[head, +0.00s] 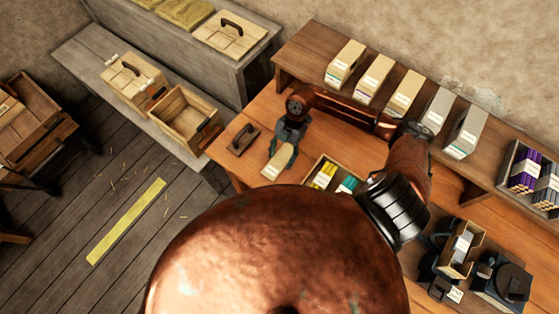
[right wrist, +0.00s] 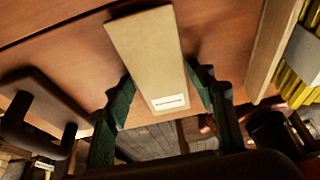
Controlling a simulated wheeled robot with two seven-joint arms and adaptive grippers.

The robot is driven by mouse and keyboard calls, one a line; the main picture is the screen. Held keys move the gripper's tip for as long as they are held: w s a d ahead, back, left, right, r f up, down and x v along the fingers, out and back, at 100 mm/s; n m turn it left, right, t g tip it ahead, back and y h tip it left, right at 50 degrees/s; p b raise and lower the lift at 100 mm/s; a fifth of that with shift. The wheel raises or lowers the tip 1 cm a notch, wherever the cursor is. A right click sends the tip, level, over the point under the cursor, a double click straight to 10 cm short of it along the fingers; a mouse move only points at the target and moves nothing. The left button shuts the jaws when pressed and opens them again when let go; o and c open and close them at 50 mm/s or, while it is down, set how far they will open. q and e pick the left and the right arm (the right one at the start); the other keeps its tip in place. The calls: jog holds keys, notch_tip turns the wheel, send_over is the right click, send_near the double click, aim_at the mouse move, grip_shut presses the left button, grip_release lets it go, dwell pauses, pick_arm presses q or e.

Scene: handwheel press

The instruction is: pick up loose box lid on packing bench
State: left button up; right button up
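A pale wooden lid with a dark handle (head: 228,35) lies on the grey bench (head: 185,32) at the back, well away from my right gripper. Another handled wooden top (head: 133,76) sits on a crate on the lower grey bench. Which of these is the task's lid is not clear. My right gripper (head: 284,152) is over the brown bench, its fingers on either side of a cream carton (head: 277,163). In the right wrist view the fingertips (right wrist: 160,82) lie close along both sides of the carton (right wrist: 150,55); contact is unclear. My left gripper is out of view.
A small brown block with a dark handle (head: 242,139) lies beside the carton. An open wooden crate (head: 184,119) stands left of the bench. Several cartons (head: 404,94) line the raised shelf. A tray (head: 333,174) of coloured items is to the right of the carton.

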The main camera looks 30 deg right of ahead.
jog(key=c, duration=0.7)
jog(key=shift+c, duration=0.2)
